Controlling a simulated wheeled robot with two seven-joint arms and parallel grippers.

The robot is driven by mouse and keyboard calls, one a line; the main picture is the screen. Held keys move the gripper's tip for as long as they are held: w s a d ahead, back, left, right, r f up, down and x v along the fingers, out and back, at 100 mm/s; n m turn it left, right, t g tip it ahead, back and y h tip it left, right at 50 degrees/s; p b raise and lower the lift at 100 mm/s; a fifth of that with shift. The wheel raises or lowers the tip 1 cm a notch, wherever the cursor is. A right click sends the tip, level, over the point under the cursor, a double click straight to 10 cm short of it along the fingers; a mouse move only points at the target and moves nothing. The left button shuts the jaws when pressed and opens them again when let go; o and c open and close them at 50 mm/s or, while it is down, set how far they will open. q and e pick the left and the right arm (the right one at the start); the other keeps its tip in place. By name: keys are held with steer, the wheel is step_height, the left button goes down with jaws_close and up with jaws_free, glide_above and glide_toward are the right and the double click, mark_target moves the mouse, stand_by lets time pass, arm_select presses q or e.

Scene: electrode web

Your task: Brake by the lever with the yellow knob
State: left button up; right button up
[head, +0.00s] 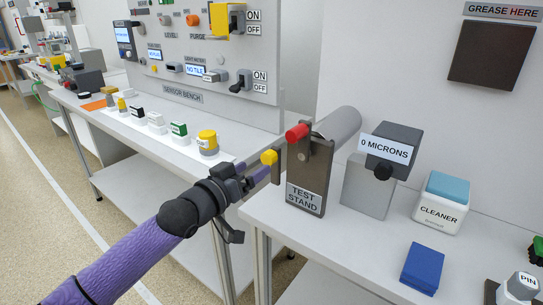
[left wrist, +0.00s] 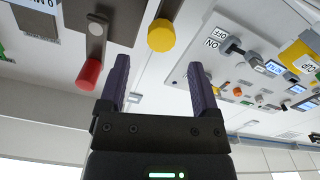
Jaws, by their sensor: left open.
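The lever's yellow knob (head: 269,157) sits at the left side of the grey test stand (head: 307,190), on a short dark bar. A red knob (head: 297,132) is higher on the stand, in front of a grey cylinder. My left gripper (head: 257,172) reaches in from the lower left with purple fingers, just short of the yellow knob. In the left wrist view the open, empty fingers (left wrist: 160,64) point at the yellow knob (left wrist: 161,36), which lies just beyond the tips and between their lines. The red knob (left wrist: 89,73) is beside the left finger there. My right gripper is not in view.
A "0 MICRONS" gauge (head: 386,150), a cleaner box (head: 441,203) and a blue block (head: 422,268) stand on the right table. The sensor bench (head: 160,130) with several small blocks is at the left. A gap separates the two tables.

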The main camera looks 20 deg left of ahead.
mark_target(268, 161)
arm_select(q)
steer(key=b+x, duration=0.1)
steer(key=x, duration=0.1)
steer(key=b+x, duration=0.1)
steer(key=x, duration=0.1)
steer(key=f+b+x, duration=0.1)
steer(key=x, duration=0.1)
steer(key=shift+w+r, duration=0.1)
steer(key=shift+w, duration=0.05)
steer(key=shift+w+d+r, duration=0.1)
steer(key=shift+w, duration=0.2)
steer(key=shift+w+r, duration=0.15)
steer(key=c, duration=1)
jaws_close()
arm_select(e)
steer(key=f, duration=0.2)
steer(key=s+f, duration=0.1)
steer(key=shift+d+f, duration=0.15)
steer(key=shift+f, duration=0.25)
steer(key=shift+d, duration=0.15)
